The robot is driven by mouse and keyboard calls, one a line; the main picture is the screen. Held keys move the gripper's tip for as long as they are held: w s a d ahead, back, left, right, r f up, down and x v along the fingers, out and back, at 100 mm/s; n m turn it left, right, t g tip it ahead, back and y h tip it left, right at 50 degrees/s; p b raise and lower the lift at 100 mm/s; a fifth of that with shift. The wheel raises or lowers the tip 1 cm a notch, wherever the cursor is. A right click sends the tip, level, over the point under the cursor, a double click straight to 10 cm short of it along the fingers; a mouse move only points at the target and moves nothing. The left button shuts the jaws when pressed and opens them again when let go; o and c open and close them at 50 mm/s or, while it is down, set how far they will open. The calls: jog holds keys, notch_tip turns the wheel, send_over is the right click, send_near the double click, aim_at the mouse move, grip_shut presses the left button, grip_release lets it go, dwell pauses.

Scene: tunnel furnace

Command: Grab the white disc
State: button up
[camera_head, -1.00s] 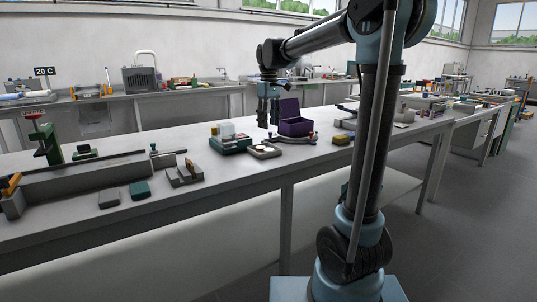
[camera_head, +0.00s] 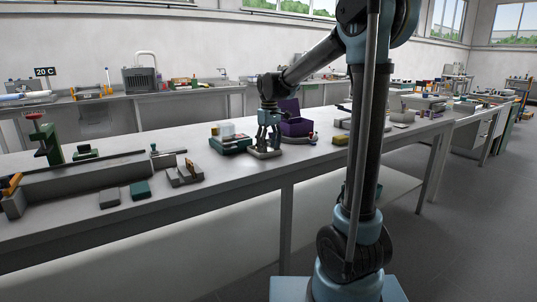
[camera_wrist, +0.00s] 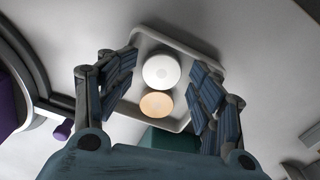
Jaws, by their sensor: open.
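The white disc (camera_wrist: 161,70) lies in a shallow pale tray (camera_wrist: 190,52), seen in the wrist view. A tan disc (camera_wrist: 156,105) lies in the same tray, just below the white one in the picture. My gripper (camera_wrist: 163,80) is open, with one finger on each side of the discs and a gap to both. In the head view my gripper (camera_head: 266,146) points down over the tray (camera_head: 262,154), on the front bench. The discs are hidden there behind the fingers.
A purple open box (camera_head: 296,125) stands close to the right of my gripper. A green case (camera_head: 230,144) with small items stands close on the left. Grey and green blocks (camera_head: 140,190) and a long grey fixture (camera_head: 80,184) lie further left on the bench.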

jog(key=shift+s+f, duration=0.15)
jog(key=shift+f, duration=0.2)
jog(key=shift+r, duration=0.1)
jog(key=c, duration=0.8)
